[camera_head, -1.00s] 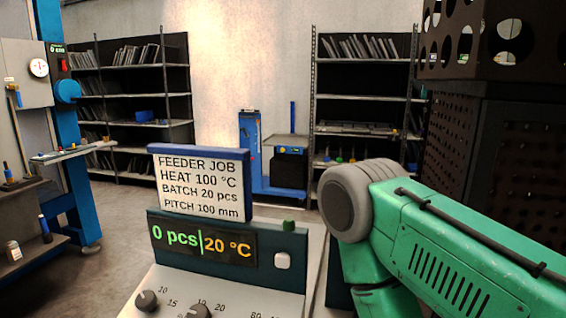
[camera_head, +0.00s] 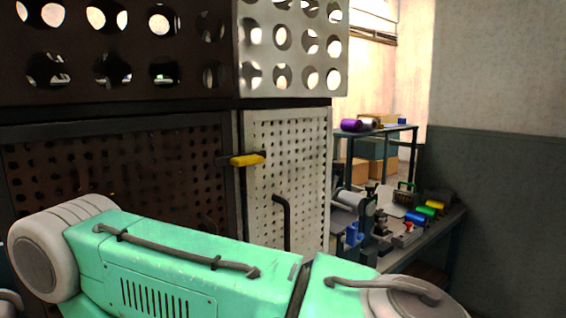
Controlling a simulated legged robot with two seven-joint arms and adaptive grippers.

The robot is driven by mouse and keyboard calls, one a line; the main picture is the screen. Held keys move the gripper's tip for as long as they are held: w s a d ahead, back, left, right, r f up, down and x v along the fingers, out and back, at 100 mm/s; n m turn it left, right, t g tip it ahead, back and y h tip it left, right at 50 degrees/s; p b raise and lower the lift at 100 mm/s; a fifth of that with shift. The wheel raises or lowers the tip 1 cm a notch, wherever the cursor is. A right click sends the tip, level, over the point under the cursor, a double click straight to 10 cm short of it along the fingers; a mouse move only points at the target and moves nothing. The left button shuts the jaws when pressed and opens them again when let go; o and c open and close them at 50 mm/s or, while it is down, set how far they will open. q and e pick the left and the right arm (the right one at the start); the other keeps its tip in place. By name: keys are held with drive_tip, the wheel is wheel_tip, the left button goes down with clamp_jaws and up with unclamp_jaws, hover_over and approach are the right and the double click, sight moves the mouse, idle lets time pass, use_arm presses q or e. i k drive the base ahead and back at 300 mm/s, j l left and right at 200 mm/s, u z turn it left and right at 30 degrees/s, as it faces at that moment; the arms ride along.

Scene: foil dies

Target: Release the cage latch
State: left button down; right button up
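The cage is a dark perforated enclosure (camera_head: 110,165) with a lighter perforated door or panel (camera_head: 300,170) to its right. A yellow-handled latch (camera_head: 248,160) sits across the seam between the dark panel and the light panel, lying roughly level. A dark bent handle (camera_head: 284,218) is on the light panel below the latch. A green arm of mine with grey joints crosses the lower part of the view, in front of the cage's lower part. Neither gripper shows in the view.
A workbench (camera_head: 455,215) with several coloured rolls and small devices stands to the right of the cage. A shelf (camera_head: 385,130) behind holds a purple roll (camera_head: 352,125) and cardboard boxes. A two-tone wall (camera_head: 500,180) closes off the right side.

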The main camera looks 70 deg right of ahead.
sight(253, 158)
drive_tip(key=z, duration=2.2)
